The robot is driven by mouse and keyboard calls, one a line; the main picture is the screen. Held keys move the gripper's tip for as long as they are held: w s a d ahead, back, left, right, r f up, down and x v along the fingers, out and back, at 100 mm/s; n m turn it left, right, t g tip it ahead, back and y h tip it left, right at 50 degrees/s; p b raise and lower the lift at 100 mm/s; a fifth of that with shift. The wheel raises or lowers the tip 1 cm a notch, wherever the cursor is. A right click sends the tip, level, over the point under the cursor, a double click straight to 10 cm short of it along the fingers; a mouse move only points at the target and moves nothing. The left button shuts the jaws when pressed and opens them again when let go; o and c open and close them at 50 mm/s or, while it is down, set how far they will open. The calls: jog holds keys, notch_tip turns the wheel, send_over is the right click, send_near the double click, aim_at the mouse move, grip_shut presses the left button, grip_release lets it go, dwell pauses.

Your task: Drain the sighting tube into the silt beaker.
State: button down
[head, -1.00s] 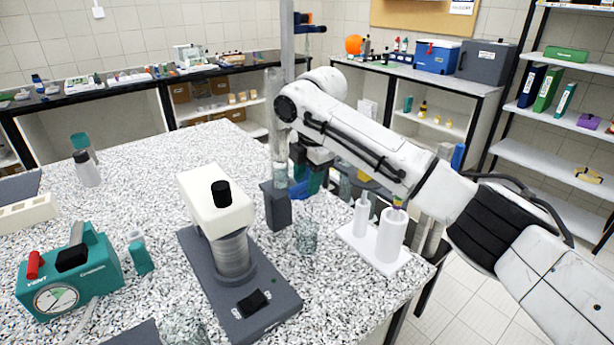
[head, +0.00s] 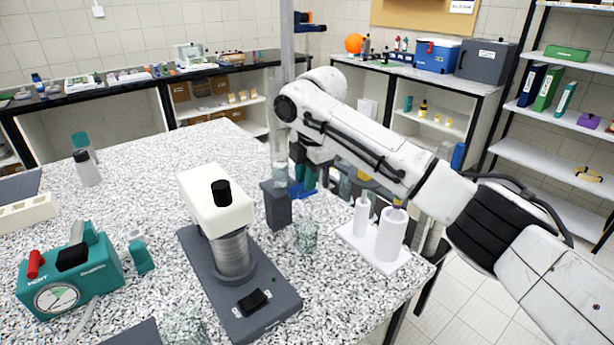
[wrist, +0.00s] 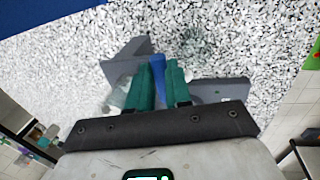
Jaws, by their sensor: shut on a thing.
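A clear upright tube (head: 279,150), which looks like the sighting tube, stands over a dark grey block (head: 277,205) on the speckled bench. My gripper (head: 303,188) is just right of the block, partly hidden in the head view. In the wrist view my teal fingers (wrist: 165,78) are shut on a narrow blue piece (wrist: 158,68), perhaps a tap handle, beside dark grey parts (wrist: 220,90). A clear glass beaker (head: 306,236) stands in front of the block; a faint glass outline also shows in the wrist view (wrist: 195,42). I cannot tell whether it is the silt beaker or what it holds.
A cream-headed instrument (head: 215,200) on a dark base stands front centre. A white stand with white cylinders (head: 391,235) is right of the beaker. A teal device with a dial (head: 70,285) is at left. Another glass vessel (head: 186,327) is at the front edge.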

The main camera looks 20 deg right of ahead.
jog(key=shift+s+m+p, duration=0.1)
jog(key=shift+m+p, duration=0.2)
jog(key=shift+p, duration=0.05)
jog(key=m+p, duration=0.2)
jog(key=s+m+h+p, duration=0.1)
jog(key=m+p, duration=0.2)
jog(key=s+m+p, duration=0.1)
jog(key=m+p, duration=0.2)
jog(key=shift+s+a+h, duration=0.1)
jog(key=shift+a+h, duration=0.2)
jog(key=shift+m, duration=0.3)
jog(key=c, duration=1.1)
grip_release()
jog(key=shift+o, duration=0.2)
